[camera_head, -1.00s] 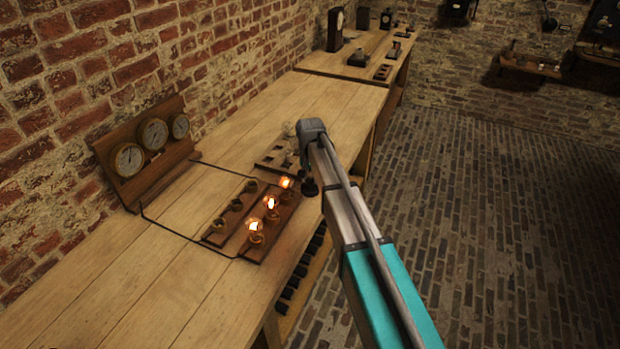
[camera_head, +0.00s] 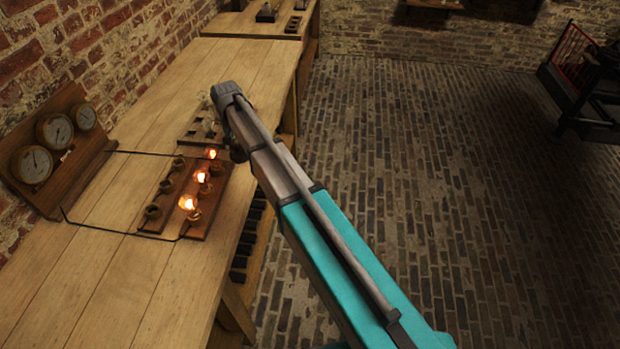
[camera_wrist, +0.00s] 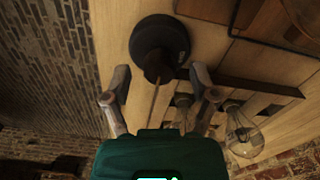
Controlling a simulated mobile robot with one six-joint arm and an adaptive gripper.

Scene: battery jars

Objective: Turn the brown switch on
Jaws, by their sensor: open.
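In the wrist view, a dark round switch (camera_wrist: 160,45) with a short lever sits on the pale wooden bench, near its edge. It looks almost black there. My gripper (camera_wrist: 160,98) is open, with its fingers apart and nothing visible between them. The switch's lever points toward the gap between the fingertips, and I cannot tell whether they touch. In the head view, a dark knob-like shape (camera_head: 238,152), perhaps this switch, shows beside my arm's end at the bench edge. My gripper is hard to make out there.
A wooden board with three lit bulbs (camera_head: 188,203) and empty sockets lies on the bench (camera_head: 100,275). A gauge panel (camera_head: 55,135) stands by the brick wall. Clear glass bulbs (camera_wrist: 243,135) are close to my right finger. The brick floor (camera_head: 440,190) is open to the right.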

